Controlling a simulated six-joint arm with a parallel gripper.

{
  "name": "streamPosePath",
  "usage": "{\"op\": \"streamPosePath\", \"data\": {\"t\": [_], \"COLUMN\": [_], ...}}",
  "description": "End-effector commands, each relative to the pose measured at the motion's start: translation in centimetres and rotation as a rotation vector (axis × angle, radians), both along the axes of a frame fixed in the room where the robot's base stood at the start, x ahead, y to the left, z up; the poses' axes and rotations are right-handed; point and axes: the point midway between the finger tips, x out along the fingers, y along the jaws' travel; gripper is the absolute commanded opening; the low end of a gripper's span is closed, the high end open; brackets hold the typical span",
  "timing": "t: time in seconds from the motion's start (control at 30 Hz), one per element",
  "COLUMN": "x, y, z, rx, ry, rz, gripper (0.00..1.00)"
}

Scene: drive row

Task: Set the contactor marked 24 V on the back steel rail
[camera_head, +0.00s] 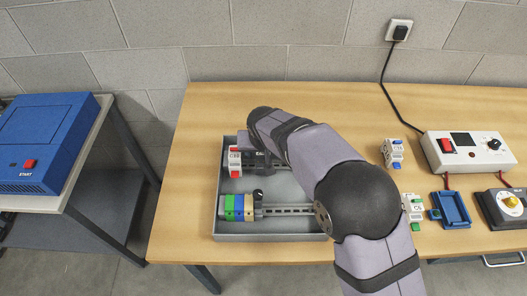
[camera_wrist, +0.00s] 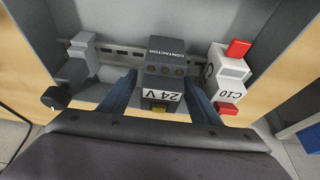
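The contactor marked 24 V (camera_wrist: 163,96) is a dark grey block with a white label and a yellow part at its lower end. It sits between the fingers of my gripper (camera_wrist: 161,84), which look closed on its sides. It is at the back steel rail (camera_wrist: 118,52), beside the C10 breaker; whether it is seated on the rail is hidden. In the head view the back rail lies in a grey tray, mostly behind my arm, and the contactor (camera_head: 262,159) only partly shows there.
The white C10 breaker with red parts (camera_wrist: 230,80) is on the back rail, close to the contactor. The tray (camera_head: 270,228) also holds a front rail (camera_head: 288,210) with coloured terminal blocks (camera_head: 238,207). Two white modules (camera_head: 392,153) (camera_head: 413,209) and a power supply (camera_head: 468,150) stand at right.

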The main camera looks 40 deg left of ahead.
Motion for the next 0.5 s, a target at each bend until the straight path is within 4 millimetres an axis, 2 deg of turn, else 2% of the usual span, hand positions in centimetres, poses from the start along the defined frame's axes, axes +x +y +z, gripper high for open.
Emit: {"op": "streamPosePath", "data": {"t": [0.17,0.5], "x": [-0.2,-1.3], "y": [-0.2,-1.2], "z": [0.3,4.1], "rx": [-0.001,0.003], "ry": [0.001,0.000], "rz": [0.000,0.000], "gripper": [0.57,0.57]}}
